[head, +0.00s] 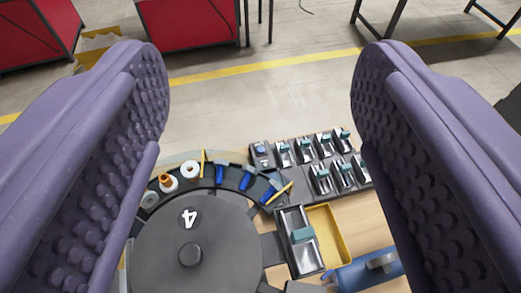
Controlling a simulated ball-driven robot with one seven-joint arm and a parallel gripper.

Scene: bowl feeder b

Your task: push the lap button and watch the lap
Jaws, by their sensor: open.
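My gripper (258,75) is open, with its two purple padded fingers far apart at the left and right of the view and nothing between them. Below and beyond them is a dark round disc (225,250) with a white "4" and a small centre knob. A ring of slots with small parts runs around its far side. A small dark block with a blue top (261,151) stands at the far left corner of the block rows; it looks like a button, but I see no label naming it the lap button. My gripper appears apart from it.
Rows of dark blocks with teal pieces (325,140) stand right of the disc. A larger block with a teal piece (302,235), a yellow tray (327,221) and a blue object (350,278) are nearer. Red cabinets (185,22) stand beyond open floor.

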